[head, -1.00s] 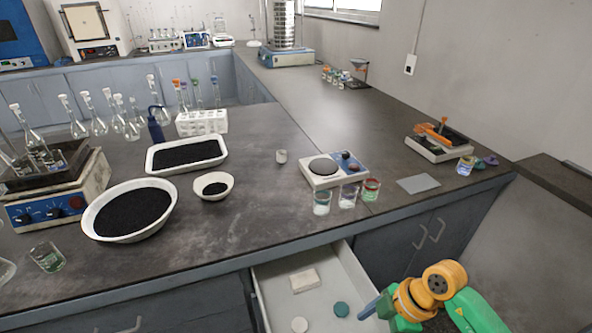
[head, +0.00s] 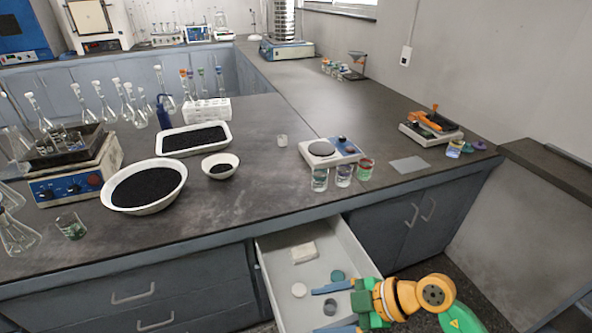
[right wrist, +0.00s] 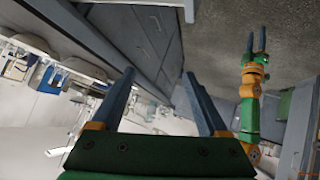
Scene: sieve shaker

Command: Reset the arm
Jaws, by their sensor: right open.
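My right gripper (head: 328,308) comes in from the lower right of the head view. Its blue-grey fingers are apart and empty, above the front of an open drawer (head: 376,266). The same fingers fill the middle of the right wrist view (right wrist: 162,100), with nothing between them. My left gripper (right wrist: 257,40) shows at the upper right of the right wrist view on its green and orange arm. Its two fingers show a gap and hold nothing that I can see. It does not show in the head view.
The drawer holds a pale block (head: 304,252) and small round lids (head: 299,290).

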